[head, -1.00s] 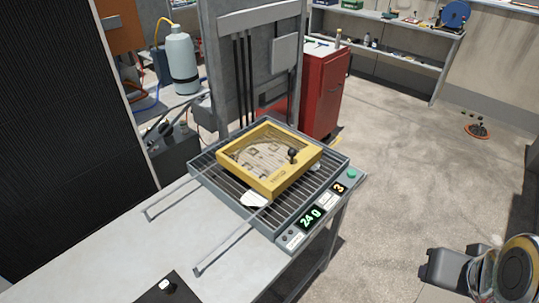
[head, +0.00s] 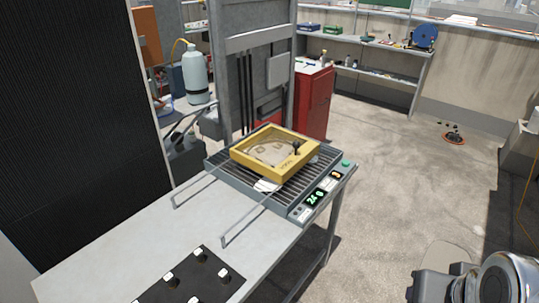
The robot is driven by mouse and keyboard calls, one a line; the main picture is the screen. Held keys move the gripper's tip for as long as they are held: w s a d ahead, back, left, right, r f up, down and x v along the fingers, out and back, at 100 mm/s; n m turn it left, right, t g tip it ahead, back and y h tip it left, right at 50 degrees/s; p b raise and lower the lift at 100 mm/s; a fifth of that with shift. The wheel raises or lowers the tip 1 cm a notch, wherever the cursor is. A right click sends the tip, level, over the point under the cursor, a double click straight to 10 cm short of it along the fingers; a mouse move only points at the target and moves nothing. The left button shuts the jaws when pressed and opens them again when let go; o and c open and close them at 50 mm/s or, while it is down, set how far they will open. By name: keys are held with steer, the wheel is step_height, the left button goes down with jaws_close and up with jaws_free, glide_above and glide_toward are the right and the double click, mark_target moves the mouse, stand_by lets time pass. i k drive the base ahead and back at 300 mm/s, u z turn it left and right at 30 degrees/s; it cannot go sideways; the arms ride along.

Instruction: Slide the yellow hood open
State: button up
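The yellow hood (head: 258,168) is a square frame with a clear top and a black knob (head: 296,147) near its right corner. It sits over the slatted grey tray (head: 218,163) at the far end of the bench. Pale shapes show through its top, but I cannot tell what they are. Two metal rails (head: 251,225) run from the tray towards the near left over the bench. A white piece (head: 266,186) sticks out under the hood's near edge. My gripper is not in view; only part of my arm shows at the lower right.
The pale bench (head: 120,236) is bare between the rails. A black mat (head: 228,292) with several small white-topped pieces lies at the near edge. A dark ribbed panel (head: 75,110) stands at left, a grey post behind the hood. A red cabinet (head: 315,100) stands beyond. Floor at right is mostly clear.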

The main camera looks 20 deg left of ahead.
mark_target(281, 174)
steer(key=z, duration=0.05)
steer(key=k, duration=0.3)
steer(key=u, duration=0.9)
steer(key=i, duration=0.95)
steer(key=u, duration=1.5)
